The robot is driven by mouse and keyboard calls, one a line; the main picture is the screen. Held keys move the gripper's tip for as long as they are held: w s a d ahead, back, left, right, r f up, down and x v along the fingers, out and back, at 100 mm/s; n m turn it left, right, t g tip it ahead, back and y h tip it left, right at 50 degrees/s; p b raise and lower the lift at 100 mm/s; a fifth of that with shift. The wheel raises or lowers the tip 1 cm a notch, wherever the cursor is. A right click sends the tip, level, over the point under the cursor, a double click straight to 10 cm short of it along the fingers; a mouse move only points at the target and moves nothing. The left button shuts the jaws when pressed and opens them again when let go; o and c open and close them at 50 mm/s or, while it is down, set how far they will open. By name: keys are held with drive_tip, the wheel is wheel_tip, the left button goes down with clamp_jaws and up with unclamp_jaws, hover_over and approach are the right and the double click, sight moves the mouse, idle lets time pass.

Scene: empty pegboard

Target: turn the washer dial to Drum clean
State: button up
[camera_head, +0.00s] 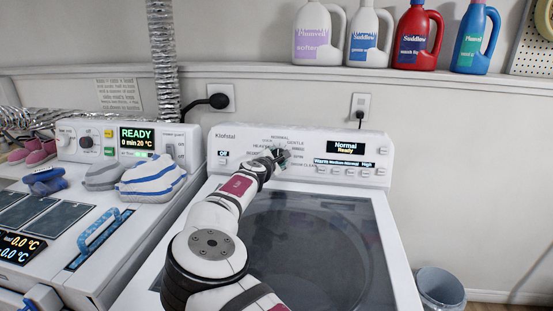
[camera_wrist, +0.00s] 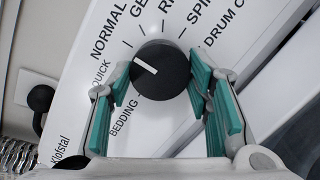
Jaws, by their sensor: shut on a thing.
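The washer dial (camera_wrist: 165,72) is a round black knob with a white pointer line, on the washer's white panel. The pointer line points to the upper left in the wrist view, toward the Normal side, away from the Drum clean label (camera_wrist: 222,28) at the upper right. The teal fingers of my gripper (camera_wrist: 160,76) stand on both sides of the dial and are shut on it. In the head view my gripper (camera_head: 280,155) is at the panel and largely hides the dial.
The washer's dark glass lid (camera_head: 320,240) lies below my arm. Several detergent bottles (camera_head: 415,38) stand on the ledge above. A bin (camera_head: 440,288) is at the lower right.

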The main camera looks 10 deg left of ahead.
drive_tip(key=m+b, duration=0.2)
drive_tip(key=m, duration=0.1)
drive_tip(key=shift+w+a, duration=0.1)
drive_tip(key=m+b, duration=0.2)
drive_tip(key=m, duration=0.2)
drive_tip(key=shift+m+g+b, duration=0.3)
drive_tip(key=shift+g+b, duration=0.1)
drive_tip(key=m+b, duration=0.2)
drive_tip(key=m, duration=0.1)
drive_tip(key=shift+m+g, duration=0.3)
drive_tip(key=m+b, duration=0.2)
drive_tip(key=m, duration=0.1)
drive_tip(key=m+y+b, duration=0.1)
drive_tip(key=m, duration=0.3)
drive_tip(key=shift+r+m+g+b, duration=0.15)
drive_tip(key=shift+m+g+b, duration=0.15)
drive_tip(key=shift+b, duration=0.1)
drive_tip(key=shift+d+m+y+b, duration=0.2)
drive_tip(key=shift+m+y+b, duration=0.35)
drive_tip(key=shift+m, duration=1.45)
